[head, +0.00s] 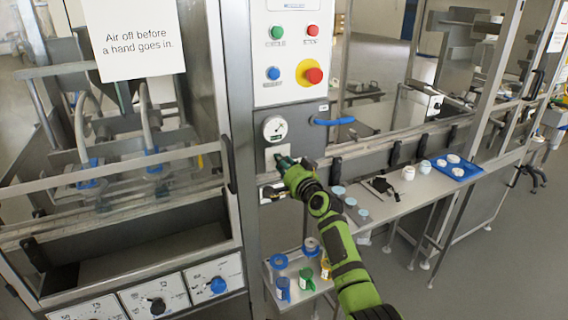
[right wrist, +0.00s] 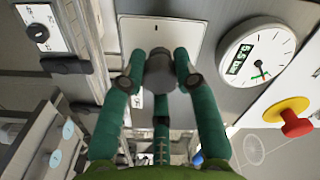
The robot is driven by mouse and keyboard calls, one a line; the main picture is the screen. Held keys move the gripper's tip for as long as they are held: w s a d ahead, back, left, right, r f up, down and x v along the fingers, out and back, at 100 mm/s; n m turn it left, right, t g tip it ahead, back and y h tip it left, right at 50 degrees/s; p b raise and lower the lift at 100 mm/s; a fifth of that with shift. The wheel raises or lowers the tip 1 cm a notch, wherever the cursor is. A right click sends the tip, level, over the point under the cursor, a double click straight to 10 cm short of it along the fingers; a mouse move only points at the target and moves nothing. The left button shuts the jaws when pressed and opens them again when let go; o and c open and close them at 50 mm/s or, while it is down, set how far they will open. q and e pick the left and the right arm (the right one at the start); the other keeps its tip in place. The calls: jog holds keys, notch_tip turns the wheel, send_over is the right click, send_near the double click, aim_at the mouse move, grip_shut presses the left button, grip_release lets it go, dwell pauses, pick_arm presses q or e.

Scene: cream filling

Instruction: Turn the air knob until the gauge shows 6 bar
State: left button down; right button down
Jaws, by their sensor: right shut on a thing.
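The round white gauge (head: 275,129) sits on the grey machine post, below the button panel. The grey air knob (right wrist: 160,72) stands out from a pale plate (right wrist: 160,30). My right gripper (head: 284,163) is just below the gauge. In the right wrist view its green fingers (right wrist: 160,80) are closed around the knob. In the head view the gripper hides the knob. My left gripper is not in view.
The button panel (head: 290,55) with a red stop button (head: 313,75) is above the gauge. A blue handle (head: 333,121) is right of it. A bench (head: 400,195) with small pots and a blue tray (head: 455,168) runs right. A sign (head: 134,40) hangs at upper left.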

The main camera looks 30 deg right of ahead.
jog(key=shift+r+m+p, duration=0.2)
jog(key=shift+m+p, duration=0.15)
jog(key=shift+m, duration=1.65)
jog(key=c, duration=0.9)
grip_release()
jog(key=shift+w+f, duration=0.1)
jog(key=s, duration=1.2)
